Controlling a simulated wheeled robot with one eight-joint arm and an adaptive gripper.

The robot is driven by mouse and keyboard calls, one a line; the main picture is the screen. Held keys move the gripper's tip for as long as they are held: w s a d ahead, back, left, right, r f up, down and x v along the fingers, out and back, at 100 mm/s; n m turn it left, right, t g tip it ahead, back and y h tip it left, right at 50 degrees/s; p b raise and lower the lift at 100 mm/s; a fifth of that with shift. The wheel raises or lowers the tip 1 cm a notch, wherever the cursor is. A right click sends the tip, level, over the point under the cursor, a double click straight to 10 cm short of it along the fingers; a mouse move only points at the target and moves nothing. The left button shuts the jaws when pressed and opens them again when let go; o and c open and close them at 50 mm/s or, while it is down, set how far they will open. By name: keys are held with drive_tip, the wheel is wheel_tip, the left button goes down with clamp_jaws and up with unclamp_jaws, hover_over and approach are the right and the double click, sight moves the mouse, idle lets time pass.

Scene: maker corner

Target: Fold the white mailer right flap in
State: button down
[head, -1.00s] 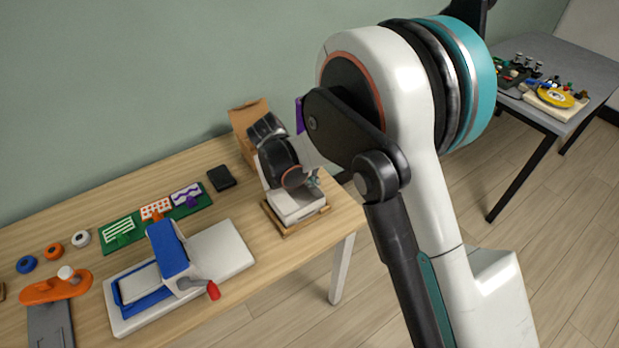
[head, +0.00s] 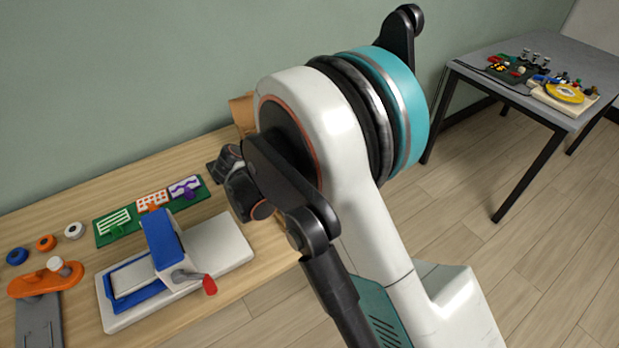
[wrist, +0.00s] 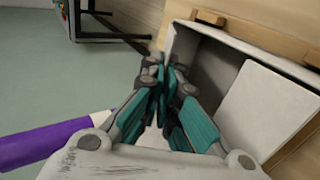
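The white mailer (wrist: 218,72) fills the right of the wrist view as an open box with a dark inside. A pale panel (wrist: 268,108) shows at its right; I cannot tell which flap it is. My gripper (wrist: 164,72) has teal fingers with their tips close together, beside the mailer's left wall. Nothing is clearly held between them, and I cannot tell whether they touch the wall. In the head view my arm hides the mailer and the fingertips.
A wooden frame (wrist: 245,32) borders the mailer. A purple cylinder (wrist: 45,144) lies at the wrist view's lower left. The wooden table (head: 90,192) holds a blue-and-white press (head: 165,245), a green board (head: 115,225) and orange tool (head: 47,280). A grey table (head: 480,68) stands right.

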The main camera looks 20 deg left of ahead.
drive_tip(key=shift+s+a+f+t+h+b, duration=0.2)
drive_tip(key=shift+f+t+h+b, duration=0.3)
drive_tip(key=shift+t+h+b, duration=0.5)
drive_tip(key=c, duration=1.9)
unclamp_jaws()
drive_tip(key=shift+r, duration=0.1)
drive_tip(key=v, duration=1.2)
drive_tip(key=shift+s+d, duration=0.1)
